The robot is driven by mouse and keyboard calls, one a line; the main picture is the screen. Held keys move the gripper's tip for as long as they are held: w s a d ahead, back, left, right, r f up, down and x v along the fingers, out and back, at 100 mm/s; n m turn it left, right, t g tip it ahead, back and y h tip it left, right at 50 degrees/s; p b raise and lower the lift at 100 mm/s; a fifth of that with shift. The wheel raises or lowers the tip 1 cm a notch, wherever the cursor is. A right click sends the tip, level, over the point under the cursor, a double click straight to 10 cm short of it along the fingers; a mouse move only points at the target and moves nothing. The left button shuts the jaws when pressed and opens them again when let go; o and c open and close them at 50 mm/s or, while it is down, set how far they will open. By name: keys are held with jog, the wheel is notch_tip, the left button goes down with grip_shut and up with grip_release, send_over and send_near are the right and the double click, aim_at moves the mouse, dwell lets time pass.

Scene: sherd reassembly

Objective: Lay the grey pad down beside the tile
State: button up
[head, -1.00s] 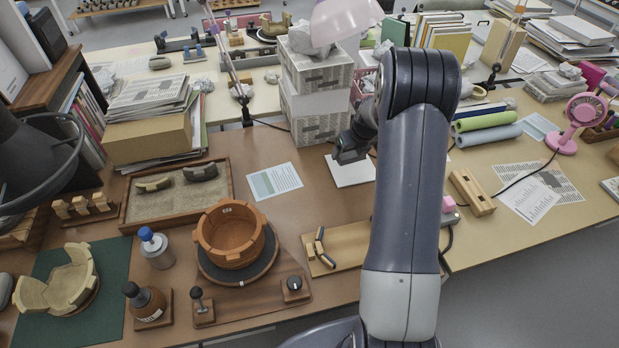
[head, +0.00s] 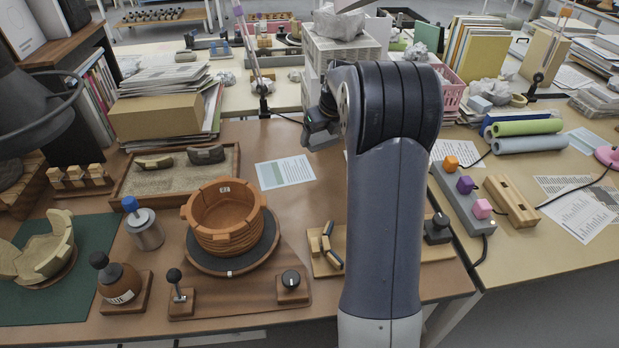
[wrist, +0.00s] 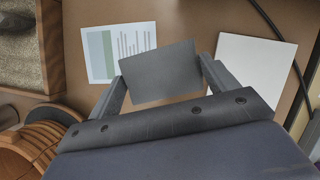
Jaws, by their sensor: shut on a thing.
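The grey pad (wrist: 160,72) is a dark, flat square between the two fingers of my gripper (wrist: 163,82) in the wrist view. My gripper is shut on it and holds it over the brown table. A flat white square (wrist: 255,75), which looks like the tile, lies to the right of the pad in the wrist view, partly behind the right finger. In the head view my gripper (head: 320,130) is above the middle of the table. My arm hides most of the white square there, and I cannot make out the pad.
A printed sheet (wrist: 112,50) lies left of the pad; it also shows in the head view (head: 285,172). A sand tray (head: 130,188) and an orange pot (head: 228,215) stand to the left. A black cable (wrist: 275,25) runs past the white square.

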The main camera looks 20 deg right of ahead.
aim_at(317, 169)
notch_tip(317, 169, down, 10)
jog(key=shift+a+r+b, duration=0.1)
jog(key=shift+b, duration=0.75)
jog(key=shift+f, duration=0.25)
jog(key=o, duration=0.8)
jog(key=shift+r, duration=0.15)
jog(key=shift+r, duration=0.4)
jog(key=p+v, duration=0.1)
jog(key=v, duration=1)
jog(key=shift+s+r+p, duration=0.15)
jog(key=shift+p, duration=0.15)
